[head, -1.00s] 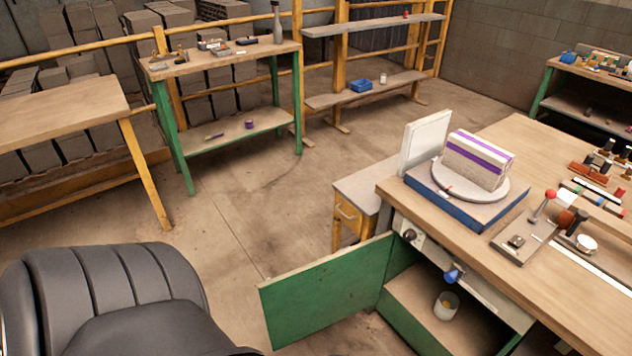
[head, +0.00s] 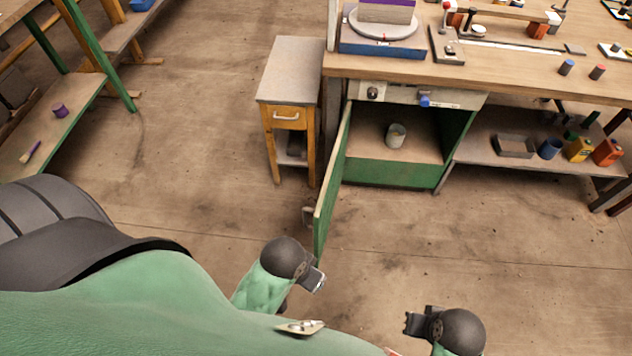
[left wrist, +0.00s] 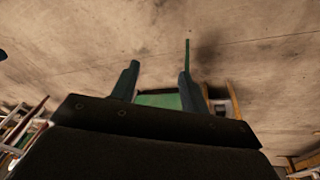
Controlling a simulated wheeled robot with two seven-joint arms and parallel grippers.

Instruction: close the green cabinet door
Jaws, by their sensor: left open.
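The green cabinet door (head: 331,185) stands wide open in the head view, swung out from the cabinet's left side and seen nearly edge-on. The green cabinet (head: 392,173) under the workbench has its front open. My left gripper (head: 317,281) is just below the door's free end, apparently empty. In the left wrist view its two fingers (left wrist: 159,78) are spread, with the green cabinet (left wrist: 158,100) seen between them. A thin green strip, likely the door (left wrist: 187,55), shows by the right finger. My right gripper (head: 411,322) is at lower right, away from the door; its jaws are unclear.
A pale cup (head: 396,135) stands inside the cabinet. A small yellow drawer unit (head: 287,115) stands left of the door. The floor (head: 400,240) before the cabinet is clear.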

